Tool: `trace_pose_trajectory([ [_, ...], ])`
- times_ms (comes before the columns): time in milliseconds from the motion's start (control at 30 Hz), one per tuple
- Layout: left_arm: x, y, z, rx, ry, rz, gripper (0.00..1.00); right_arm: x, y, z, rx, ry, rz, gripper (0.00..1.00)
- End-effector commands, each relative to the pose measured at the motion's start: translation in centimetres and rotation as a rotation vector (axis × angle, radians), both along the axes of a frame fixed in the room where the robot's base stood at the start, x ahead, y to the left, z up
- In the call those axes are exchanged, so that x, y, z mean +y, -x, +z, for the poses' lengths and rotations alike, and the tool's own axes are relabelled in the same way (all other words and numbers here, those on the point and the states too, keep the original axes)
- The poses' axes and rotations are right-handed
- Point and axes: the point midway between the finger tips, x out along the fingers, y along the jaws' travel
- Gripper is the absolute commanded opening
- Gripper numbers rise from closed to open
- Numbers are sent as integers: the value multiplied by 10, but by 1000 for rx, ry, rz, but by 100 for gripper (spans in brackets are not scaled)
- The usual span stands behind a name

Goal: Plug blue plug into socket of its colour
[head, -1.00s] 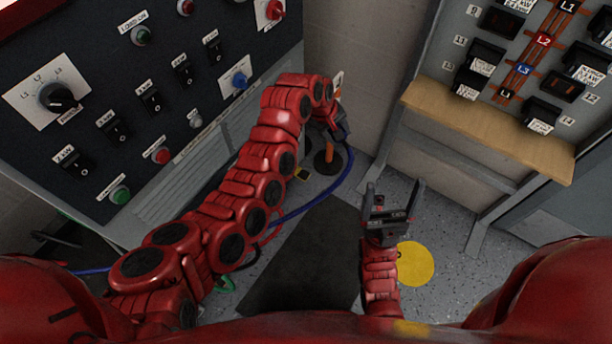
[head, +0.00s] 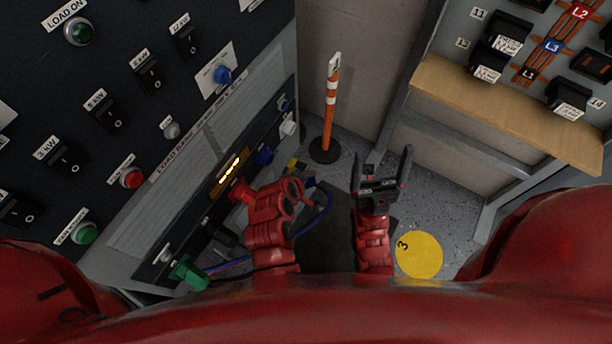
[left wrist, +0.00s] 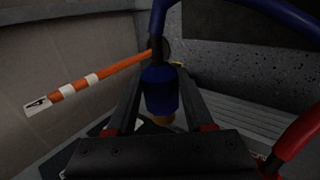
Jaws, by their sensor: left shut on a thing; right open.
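The blue plug (left wrist: 160,92) is held upright between the two fingers of my left gripper (left wrist: 161,102) in the left wrist view. Its blue cable loops up and to the right there. In the head view the left gripper (head: 306,183) is low in front of the load panel, partly hidden by its own wrist, and the blue cable (head: 325,208) hangs beside it. A blue socket (head: 265,156) sits on the panel's lower strip, up and left of the gripper and apart from it. My right gripper (head: 381,180) is open and empty, pointing up.
A green plug (head: 188,272) and a red connector (head: 241,192) are at the same strip. A white socket (head: 288,128) is farther along. An orange-white post (head: 329,110) stands behind. A wooden shelf (head: 500,112) is at the right. Floor near the yellow disc (head: 418,254) is clear.

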Motion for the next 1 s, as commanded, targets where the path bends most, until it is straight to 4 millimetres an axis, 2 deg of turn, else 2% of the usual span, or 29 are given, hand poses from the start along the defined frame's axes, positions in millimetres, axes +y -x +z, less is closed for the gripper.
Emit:
trace_pose_trajectory([
  [267,-1,-1,2,-2,1,-1,3,0,0,1,0,0,0,89],
  [433,-2,0,5,1,-1,1,3,0,0,12,0,0,0,89],
  [500,4,-4,-1,-3,-2,4,3,0,0,3,0,0,0,89],
  [700,23,-19,0,-7,-2,7,3,0,0,-9,0,0,0,89],
  [1000,42,-33,1,-5,-2,4,3,0,0,-20,0,0,0,89],
])
